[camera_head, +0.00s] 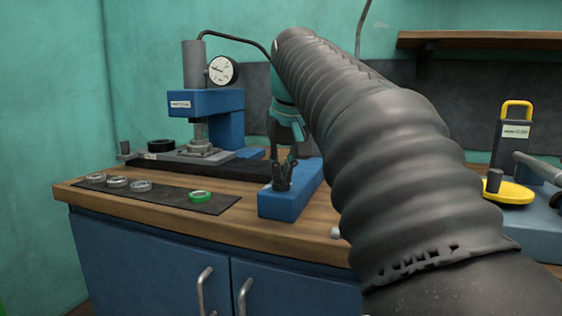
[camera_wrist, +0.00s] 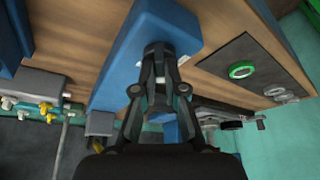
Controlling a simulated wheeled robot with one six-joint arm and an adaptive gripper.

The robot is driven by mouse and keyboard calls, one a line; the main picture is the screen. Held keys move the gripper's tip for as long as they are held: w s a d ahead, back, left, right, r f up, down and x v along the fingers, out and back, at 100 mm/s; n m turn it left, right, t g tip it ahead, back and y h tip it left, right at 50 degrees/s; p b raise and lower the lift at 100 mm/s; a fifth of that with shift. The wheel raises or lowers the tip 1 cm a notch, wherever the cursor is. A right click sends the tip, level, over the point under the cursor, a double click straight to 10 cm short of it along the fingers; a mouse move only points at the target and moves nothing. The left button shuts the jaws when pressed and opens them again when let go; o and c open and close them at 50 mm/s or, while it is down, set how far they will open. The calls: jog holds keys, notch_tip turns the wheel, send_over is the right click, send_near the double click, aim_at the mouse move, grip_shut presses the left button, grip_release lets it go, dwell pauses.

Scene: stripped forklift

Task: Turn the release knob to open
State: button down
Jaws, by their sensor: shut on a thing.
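A long blue pump block (camera_head: 290,204) lies on the wooden bench. A small dark part at its near end, which I take for the release knob, is mostly hidden by my fingers. My gripper (camera_head: 283,172) points down onto this end of the block and is shut on the knob. In the wrist view, my gripper (camera_wrist: 158,52) closes over the dark part against the blue block (camera_wrist: 168,18). Whether the knob is turned cannot be seen.
A blue press with a gauge (camera_head: 222,70) stands behind on the left. A dark mat (camera_head: 160,197) holds several metal rings and a green ring (camera_head: 200,196). A yellow-handled device (camera_head: 516,130) stands at right. My arm covers much of the bench's middle right.

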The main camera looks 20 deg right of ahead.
jog(key=n, duration=0.2)
jog(key=n+y+p, duration=0.1)
jog(key=n+y, duration=0.1)
jog(key=n, duration=0.1)
jog(key=shift+d+n, duration=0.25)
jog(key=shift+n, duration=0.05)
jog(key=n+y, duration=0.1)
jog(key=n, duration=0.1)
jog(key=n+g+y, duration=0.1)
jog(key=n, duration=0.2)
jog(key=shift+w+d, duration=0.15)
jog(key=shift+n, duration=0.3)
jog(key=c, duration=1.2)
grip_release()
jog(key=shift+c, duration=0.2)
jog(key=shift+g, duration=0.3)
jog(key=shift+r, duration=0.1)
jog(key=v, duration=0.7)
jog(key=shift+r, duration=0.15)
